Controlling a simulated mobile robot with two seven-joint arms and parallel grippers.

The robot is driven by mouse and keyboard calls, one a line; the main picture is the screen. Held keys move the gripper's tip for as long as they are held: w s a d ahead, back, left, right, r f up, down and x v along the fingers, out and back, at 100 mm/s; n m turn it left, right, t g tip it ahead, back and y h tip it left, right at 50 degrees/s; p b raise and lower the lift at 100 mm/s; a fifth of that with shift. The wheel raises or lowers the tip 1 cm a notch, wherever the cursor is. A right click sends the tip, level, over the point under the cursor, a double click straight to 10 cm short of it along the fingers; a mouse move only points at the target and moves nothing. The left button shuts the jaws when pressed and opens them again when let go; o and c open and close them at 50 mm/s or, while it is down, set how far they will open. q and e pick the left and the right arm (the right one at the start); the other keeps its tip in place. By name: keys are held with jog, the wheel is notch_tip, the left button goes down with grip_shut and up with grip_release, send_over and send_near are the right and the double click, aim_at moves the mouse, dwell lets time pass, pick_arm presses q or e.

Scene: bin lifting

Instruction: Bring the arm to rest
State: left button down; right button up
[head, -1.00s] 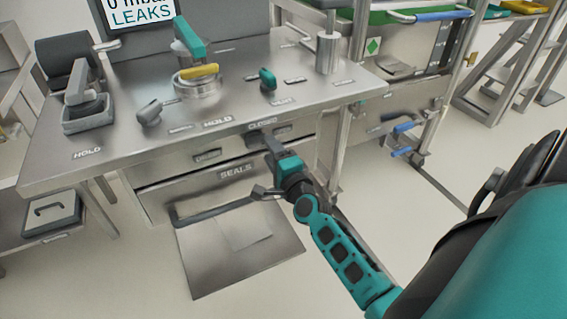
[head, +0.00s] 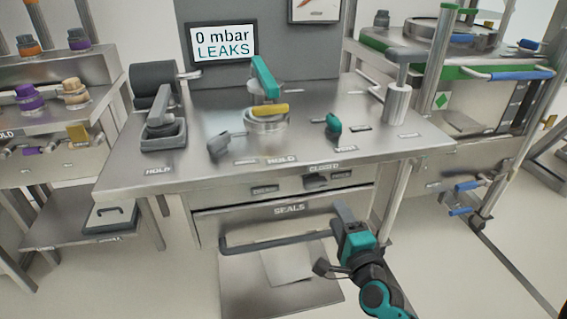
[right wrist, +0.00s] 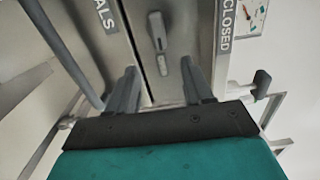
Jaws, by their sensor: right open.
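My right gripper (head: 333,240) is open and empty in front of the bench, to the right of the SEALS drawer's bar handle (head: 262,242). In the right wrist view its two fingers (right wrist: 160,78) stand apart with nothing between them. Beyond them is the small grey latch (right wrist: 157,32) beside the CLOSED label (right wrist: 227,22). In the head view the latch (head: 316,182) sits on the bench front above the gripper, apart from it. My left gripper is not in view.
The steel bench (head: 215,185) carries a teal-handled fitting (head: 265,78), a yellow-tabbed ring (head: 268,115) and several knobs. A screen (head: 222,45) reads 0 mbar LEAKS. A green-edged rack (head: 460,75) stands right. Floor at the lower right looks clear.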

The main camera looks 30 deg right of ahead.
pick_arm(q)
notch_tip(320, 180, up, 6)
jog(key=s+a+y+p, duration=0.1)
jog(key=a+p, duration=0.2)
jog(key=p, duration=0.7)
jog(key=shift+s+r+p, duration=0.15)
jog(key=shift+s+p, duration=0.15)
pick_arm(e)
jog(key=s+a+f+n+g+y, duration=0.1)
jog(key=s+a+n+g+y, duration=0.2)
jog(key=s+a+n, duration=0.3)
jog(key=s+a+f+n+g+y, duration=0.1)
jog(key=s+a+n+g+y, duration=0.2)
jog(key=n, duration=1.4)
jog(key=s+a, duration=0.3)
jog(key=a, duration=0.4)
jog(key=shift+s+g, duration=0.15)
jog(key=shift+g, duration=0.25)
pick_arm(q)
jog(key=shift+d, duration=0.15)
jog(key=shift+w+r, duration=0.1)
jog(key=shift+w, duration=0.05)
